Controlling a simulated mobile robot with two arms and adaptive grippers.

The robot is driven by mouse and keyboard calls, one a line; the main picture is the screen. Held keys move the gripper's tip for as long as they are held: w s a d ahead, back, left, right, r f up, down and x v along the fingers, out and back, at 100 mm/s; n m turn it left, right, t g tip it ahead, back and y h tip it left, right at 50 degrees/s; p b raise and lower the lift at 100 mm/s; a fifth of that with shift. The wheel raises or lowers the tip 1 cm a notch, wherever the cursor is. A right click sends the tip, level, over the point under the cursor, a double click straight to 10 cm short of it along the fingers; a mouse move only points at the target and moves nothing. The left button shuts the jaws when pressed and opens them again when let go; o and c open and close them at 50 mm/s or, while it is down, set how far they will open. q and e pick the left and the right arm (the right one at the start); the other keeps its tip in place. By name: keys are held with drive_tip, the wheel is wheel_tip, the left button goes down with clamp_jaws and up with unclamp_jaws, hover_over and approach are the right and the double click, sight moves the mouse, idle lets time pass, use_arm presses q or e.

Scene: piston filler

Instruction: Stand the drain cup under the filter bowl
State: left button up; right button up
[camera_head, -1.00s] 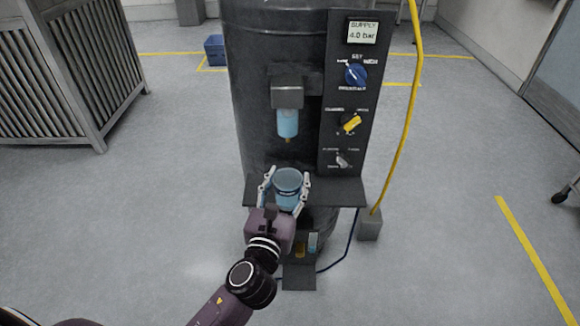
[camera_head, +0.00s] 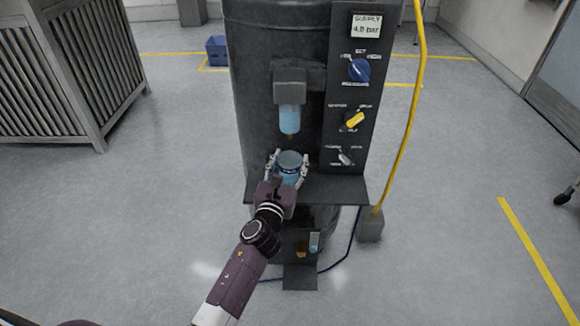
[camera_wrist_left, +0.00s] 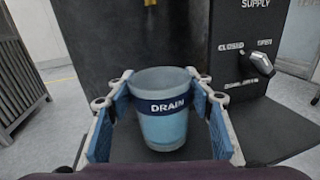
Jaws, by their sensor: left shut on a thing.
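The drain cup (camera_head: 289,165) is a blue translucent cup with a dark band reading DRAIN; it also shows upright in the left wrist view (camera_wrist_left: 163,128). My left gripper (camera_head: 288,172) is shut on it, one finger on each side. The cup is over the dark shelf (camera_head: 335,188) at the front of the machine; I cannot tell whether its base touches the shelf. The filter bowl (camera_head: 289,118) is a light blue cylinder under a grey block, with a brass tip above the cup. My right gripper is not in view.
The control panel (camera_head: 350,90) with a blue knob (camera_head: 359,70), a yellow knob (camera_head: 354,120) and a grey knob stands right of the bowl. A yellow hose (camera_head: 407,130) runs down the right side. Floor around is mostly clear.

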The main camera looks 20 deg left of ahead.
use_arm(q)
drive_tip(key=shift+w+f, duration=0.2)
drive_tip(key=shift+f, duration=0.2)
drive_tip(key=shift+f, duration=0.25)
drive_tip(key=o, duration=1.2)
drive_tip(key=shift+r, duration=0.1)
drive_tip(key=shift+c, duration=0.2)
drive_tip(key=shift+r, duration=0.15)
drive_tip(key=s, duration=1.2)
drive_tip(key=shift+d, duration=0.3)
